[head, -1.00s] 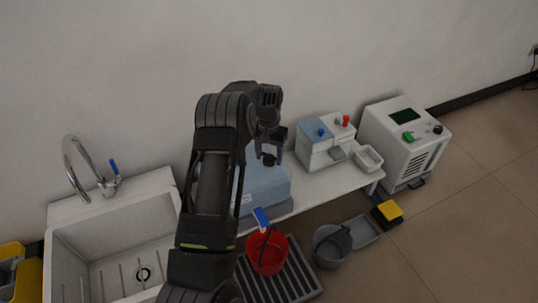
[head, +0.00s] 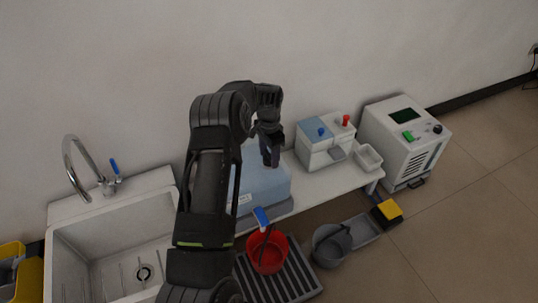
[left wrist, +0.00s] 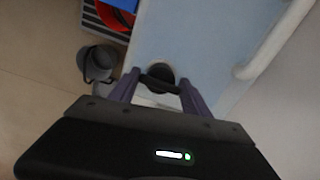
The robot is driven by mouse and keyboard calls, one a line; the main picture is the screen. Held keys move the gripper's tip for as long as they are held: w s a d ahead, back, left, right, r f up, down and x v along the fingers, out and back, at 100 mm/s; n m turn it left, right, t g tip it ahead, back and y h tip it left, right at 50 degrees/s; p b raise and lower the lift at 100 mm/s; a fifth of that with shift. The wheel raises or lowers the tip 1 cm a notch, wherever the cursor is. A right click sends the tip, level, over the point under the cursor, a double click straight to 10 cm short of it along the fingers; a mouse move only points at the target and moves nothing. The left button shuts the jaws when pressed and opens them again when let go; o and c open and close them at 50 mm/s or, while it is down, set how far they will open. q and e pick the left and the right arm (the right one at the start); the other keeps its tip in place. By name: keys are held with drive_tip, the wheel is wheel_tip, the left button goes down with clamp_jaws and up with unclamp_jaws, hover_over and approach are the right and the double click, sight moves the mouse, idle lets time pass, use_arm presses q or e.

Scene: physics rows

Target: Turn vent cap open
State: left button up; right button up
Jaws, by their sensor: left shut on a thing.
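The pale blue container (head: 264,186) lies on the white bench, mostly behind my left arm; it also fills much of the left wrist view (left wrist: 200,35). A dark round vent cap (left wrist: 160,73) shows on its surface in the left wrist view, between the purple-grey fingers. My left gripper (head: 270,162) points down onto the container's top in the head view. In the left wrist view my left gripper (left wrist: 160,88) is shut on the cap, with a finger at each side. In the head view the cap is hidden. My right gripper is not in view.
A blue-handled tap (head: 262,218) sticks out above a red bucket (head: 267,252) on a slatted mat. A white sink (head: 110,240) stands left. A blue-and-white dispenser (head: 326,147), a small white tray (head: 368,157) and a grey machine (head: 405,145) stand right.

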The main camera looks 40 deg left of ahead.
sight(269, 154)
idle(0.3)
use_arm(q)
drive_tip(key=o, duration=1)
wheel_tip(269, 154, up, 8)
drive_tip(key=shift+f+p, duration=0.1)
drive_tip(key=shift+p, duration=0.7)
